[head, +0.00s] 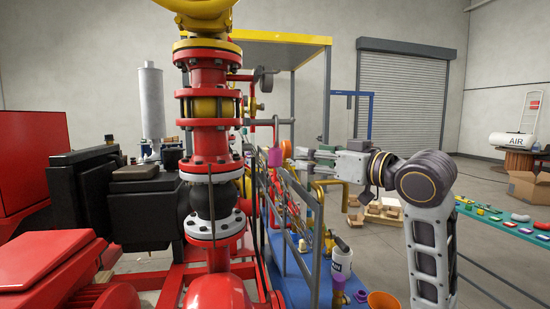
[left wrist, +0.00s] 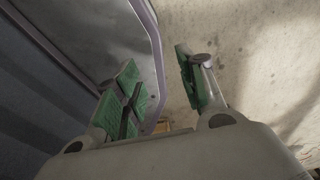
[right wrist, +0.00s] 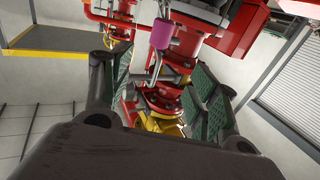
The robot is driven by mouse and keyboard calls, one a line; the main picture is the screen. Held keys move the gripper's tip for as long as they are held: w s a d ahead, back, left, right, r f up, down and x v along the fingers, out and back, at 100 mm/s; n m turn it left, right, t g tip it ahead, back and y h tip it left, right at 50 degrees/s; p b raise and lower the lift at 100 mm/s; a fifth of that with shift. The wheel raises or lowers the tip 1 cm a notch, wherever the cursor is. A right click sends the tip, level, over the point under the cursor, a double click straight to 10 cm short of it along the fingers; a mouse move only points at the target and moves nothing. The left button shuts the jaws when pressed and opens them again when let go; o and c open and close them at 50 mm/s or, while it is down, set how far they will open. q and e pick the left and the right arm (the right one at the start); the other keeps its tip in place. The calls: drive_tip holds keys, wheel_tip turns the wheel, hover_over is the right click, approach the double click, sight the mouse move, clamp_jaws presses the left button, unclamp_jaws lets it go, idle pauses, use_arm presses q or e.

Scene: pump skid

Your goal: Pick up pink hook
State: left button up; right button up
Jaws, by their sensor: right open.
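A pink-purple cylindrical piece (right wrist: 161,33) with a thin grey rod below it shows in the right wrist view, beyond the fingertips. A similar small pink-purple piece (head: 275,157) shows in the head view beside the red pump column.
The red pump column (head: 210,130) stands left of the right gripper. Grey railings (head: 300,190) and a yellow pipe (head: 322,190) crowd the space below it. A white bottle-like item (head: 341,262) and an orange funnel (head: 383,301) are nearer.

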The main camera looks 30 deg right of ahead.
use_arm(q)
drive_tip(key=shift+s, duration=0.1)
use_arm(e)
drive_tip(key=shift+w, duration=0.1)
drive_tip(key=p, duration=0.2)
approach(280, 153)
drive_tip(key=x, duration=0.4)
drive_tip(key=shift+a+r, duration=0.15)
drive_tip(key=shift+r, duration=0.2)
use_arm(q)
drive_tip(key=shift+d+r, duration=0.5)
drive_tip(key=shift+r, duration=0.4)
use_arm(e)
drive_tip(key=shift+w+a, duration=0.15)
drive_tip(key=shift+w, duration=0.4)
drive_tip(key=shift+w, duration=0.1)
drive_tip(key=shift+f+p+x, duration=0.1)
drive_tip(key=shift+p+x, duration=0.2)
drive_tip(key=shift+x, duration=0.65)
drive_tip(key=shift+f+p+x, duration=0.15)
drive_tip(key=shift+p+x, duration=0.15)
drive_tip(key=shift+x, duration=0.65)
use_arm(q)
drive_tip(key=shift+r, duration=0.85)
use_arm(e)
drive_tip(key=shift+w+f, duration=0.1)
drive_tip(key=shift+w, duration=0.5)
drive_tip(key=shift+c, duration=0.2)
